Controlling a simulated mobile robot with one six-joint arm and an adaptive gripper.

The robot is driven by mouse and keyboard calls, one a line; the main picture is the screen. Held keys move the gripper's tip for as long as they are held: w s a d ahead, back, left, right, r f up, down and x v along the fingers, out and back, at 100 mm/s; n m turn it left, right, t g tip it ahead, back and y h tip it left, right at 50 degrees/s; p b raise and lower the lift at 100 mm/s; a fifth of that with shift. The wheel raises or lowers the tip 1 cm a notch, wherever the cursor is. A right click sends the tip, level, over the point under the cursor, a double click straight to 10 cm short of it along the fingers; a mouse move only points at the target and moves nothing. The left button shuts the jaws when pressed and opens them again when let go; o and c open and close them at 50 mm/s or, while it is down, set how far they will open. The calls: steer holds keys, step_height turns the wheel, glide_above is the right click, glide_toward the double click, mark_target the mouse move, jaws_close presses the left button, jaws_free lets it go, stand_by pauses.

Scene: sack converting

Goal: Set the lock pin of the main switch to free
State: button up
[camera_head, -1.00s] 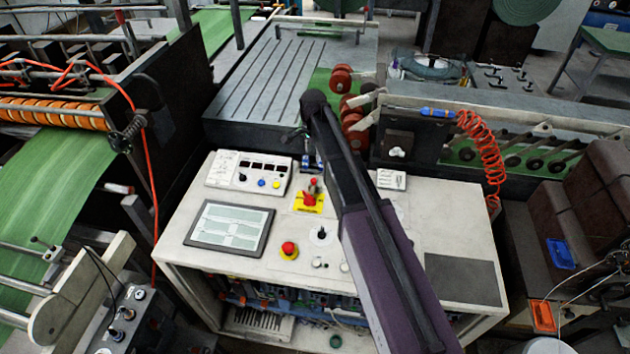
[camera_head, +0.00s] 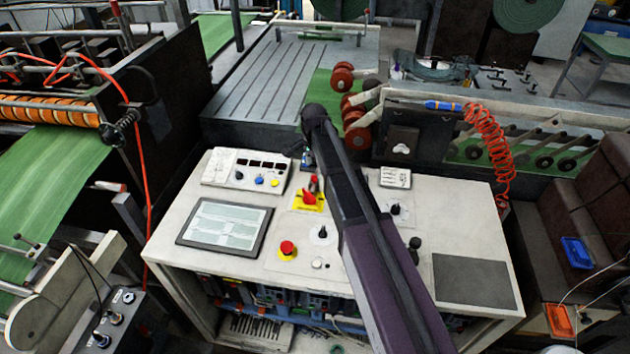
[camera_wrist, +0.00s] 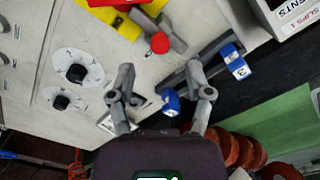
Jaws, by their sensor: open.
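The main switch (camera_head: 308,198) is a red handle on a yellow plate on top of the pale console. Its yellow plate also shows at the top of the wrist view (camera_wrist: 113,18). A small red-capped pin (camera_head: 314,183) stands at the far edge of the plate. In the wrist view its round red cap (camera_wrist: 160,43) sits beside a grey metal piece. I cannot tell the pin's setting. My gripper (camera_wrist: 159,70) is open and empty, with its fingers apart and short of the red cap in the picture. In the head view my arm hides most of the gripper.
The console (camera_head: 170,240) also carries a screen (camera_head: 225,227), a red stop button (camera_head: 287,248) and black knobs (camera_head: 322,232). Blue-and-white numbered pieces (camera_wrist: 232,62) on a dark bar lie close to my right finger. Red rollers (camera_head: 356,130) stand behind the console.

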mark_target(314, 177)
steer(key=shift+f+b, duration=2.1)
steer(key=shift+f, duration=0.3)
jaws_close()
